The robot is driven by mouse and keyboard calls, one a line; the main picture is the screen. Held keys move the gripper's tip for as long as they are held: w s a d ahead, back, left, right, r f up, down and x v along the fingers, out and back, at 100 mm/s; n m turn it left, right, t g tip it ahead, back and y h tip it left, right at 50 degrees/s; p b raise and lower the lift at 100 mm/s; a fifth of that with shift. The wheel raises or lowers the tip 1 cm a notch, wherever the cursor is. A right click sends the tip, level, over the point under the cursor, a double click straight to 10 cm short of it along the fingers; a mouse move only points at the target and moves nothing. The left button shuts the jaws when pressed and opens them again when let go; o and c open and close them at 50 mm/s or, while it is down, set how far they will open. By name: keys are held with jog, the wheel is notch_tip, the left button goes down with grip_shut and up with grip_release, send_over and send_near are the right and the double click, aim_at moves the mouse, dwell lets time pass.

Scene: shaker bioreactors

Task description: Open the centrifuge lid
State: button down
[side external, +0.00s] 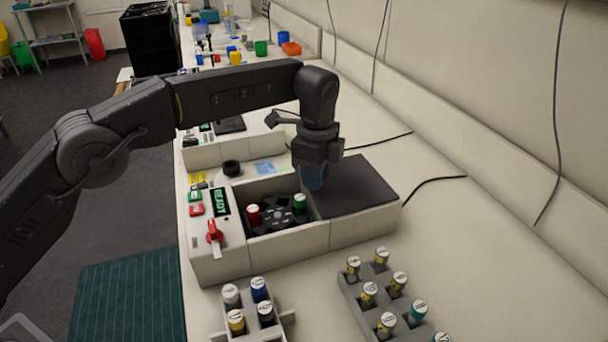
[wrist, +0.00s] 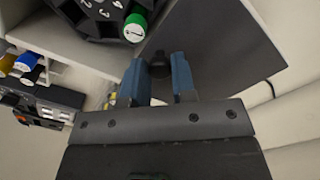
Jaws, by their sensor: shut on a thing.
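The centrifuge (side external: 220,262) is a white box with a READY display on its left panel. Its flat dark grey lid (side external: 362,188) lies over the right part of the box. The left part is uncovered and shows the black rotor (side external: 274,215) with a red-capped tube (side external: 253,214) and a green-capped tube (side external: 299,203). My gripper (side external: 313,180) points down at the lid's left edge. In the wrist view its blue fingers (wrist: 158,80) are shut on a small black knob (wrist: 160,63) on the lid (wrist: 220,45). The fingers hide part of the knob.
A rack (side external: 262,328) with several capped tubes stands in front of the centrifuge, and a grey rack (side external: 352,296) with several tubes stands to the right. Another white device (side external: 203,155) is behind. The wall runs along the right, with hanging cables.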

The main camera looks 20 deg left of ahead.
jog(key=shift+w+d, duration=0.55)
jog(key=shift+d, duration=0.05)
jog(key=c, duration=0.9)
grip_release()
jog(key=shift+c, duration=0.2)
